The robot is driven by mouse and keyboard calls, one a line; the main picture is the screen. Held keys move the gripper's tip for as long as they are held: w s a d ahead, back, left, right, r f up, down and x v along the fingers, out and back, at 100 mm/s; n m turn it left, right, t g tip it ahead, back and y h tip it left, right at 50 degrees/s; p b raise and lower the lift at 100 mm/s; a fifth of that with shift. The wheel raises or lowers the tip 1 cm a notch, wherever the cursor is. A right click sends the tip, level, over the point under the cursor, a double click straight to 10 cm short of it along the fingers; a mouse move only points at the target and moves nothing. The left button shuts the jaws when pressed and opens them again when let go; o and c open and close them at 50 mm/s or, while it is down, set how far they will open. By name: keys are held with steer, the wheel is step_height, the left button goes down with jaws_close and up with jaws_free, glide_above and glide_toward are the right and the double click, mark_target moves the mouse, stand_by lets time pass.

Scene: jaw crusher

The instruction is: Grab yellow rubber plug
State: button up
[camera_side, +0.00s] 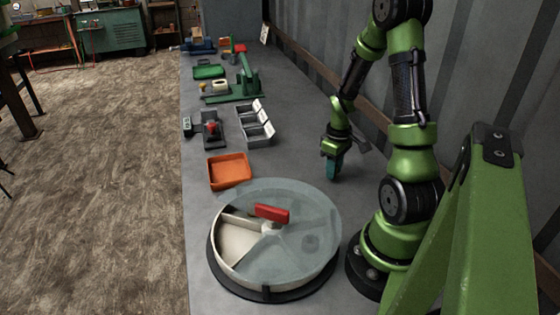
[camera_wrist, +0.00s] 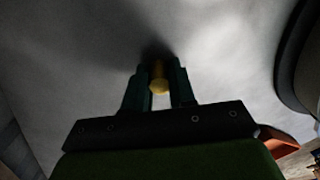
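In the wrist view, the yellow rubber plug (camera_wrist: 159,84) is between the two dark teal fingers of my gripper (camera_wrist: 160,78), near their tips. It nearly fills the gap between them, and I cannot tell whether both fingers press on it. In the side view, my gripper (camera_side: 334,171) points down, low over the grey table right of the orange tray. The plug is hidden there by the fingers.
A round sorter with a clear lid and red handle (camera_side: 272,213) stands in front on the table (camera_side: 300,130). An orange tray (camera_side: 230,170), a grey bin with compartments (camera_side: 254,126) and a green press (camera_side: 247,80) stand to the left. The wall is on the right.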

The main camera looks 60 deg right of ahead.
jaws_close()
